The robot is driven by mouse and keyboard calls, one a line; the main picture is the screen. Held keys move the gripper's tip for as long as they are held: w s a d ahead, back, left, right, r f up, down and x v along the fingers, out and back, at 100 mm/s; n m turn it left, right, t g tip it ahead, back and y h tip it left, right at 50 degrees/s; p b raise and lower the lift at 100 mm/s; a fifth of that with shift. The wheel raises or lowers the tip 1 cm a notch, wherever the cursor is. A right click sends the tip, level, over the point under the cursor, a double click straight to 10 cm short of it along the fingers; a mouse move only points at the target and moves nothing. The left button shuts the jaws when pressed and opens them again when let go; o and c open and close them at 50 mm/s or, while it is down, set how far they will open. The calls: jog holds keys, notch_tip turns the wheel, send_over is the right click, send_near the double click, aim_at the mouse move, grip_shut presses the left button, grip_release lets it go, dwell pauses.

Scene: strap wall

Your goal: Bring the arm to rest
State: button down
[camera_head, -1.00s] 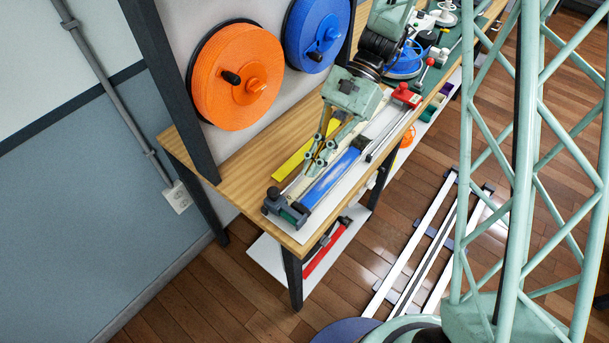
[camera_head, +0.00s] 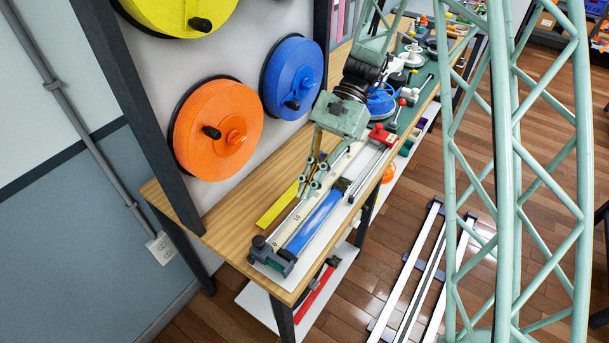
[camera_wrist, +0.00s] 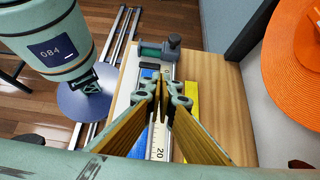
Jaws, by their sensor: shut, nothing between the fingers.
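My gripper (camera_head: 307,187) is above the measuring jig on the wooden bench, pointing down with its fingers together and nothing between them. The wrist view shows the closed fingers (camera_wrist: 164,90) over the ruler strip (camera_wrist: 158,142), so part of the strip is hidden. The jig has a dark end clamp (camera_head: 271,257) at its near end, a blue strap (camera_head: 314,222) lying along it, and a red block (camera_head: 382,135) towards the far end. The blue strap lies flat beside the ruler. I cannot tell the exact gap between fingertips and jig.
A yellow strip (camera_head: 279,209) lies on the bench (camera_head: 219,211) beside the jig. Orange (camera_head: 190,145), blue (camera_head: 278,75) and yellow (camera_head: 165,14) reels hang on the wall. Tools crowd the bench's far end. A white-railed frame (camera_head: 405,285) lies on the floor.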

jog(key=shift+r, duration=0.15)
jog(key=s+d+r+n+t+h, duration=0.1)
jog(key=s+d+r+n+t, duration=0.15)
jog(key=r, duration=0.55)
jog(key=s+d+r+n+t+h, duration=0.1)
jog(key=s+d+r+h, duration=0.1)
jog(key=s+d+r, duration=0.35)
jog(key=s+d+r+n+t+h, duration=0.1)
jog(key=s+d+r+n+t, duration=0.1)
jog(key=s+d+r+t, duration=0.2)
jog(key=s+d+r+n+t+h, duration=0.2)
jog(key=s+d+r+t, duration=0.2)
jog(key=s+r, duration=0.6)
jog(key=shift+s+r, duration=0.3)
jog(key=shift+s, duration=1.05)
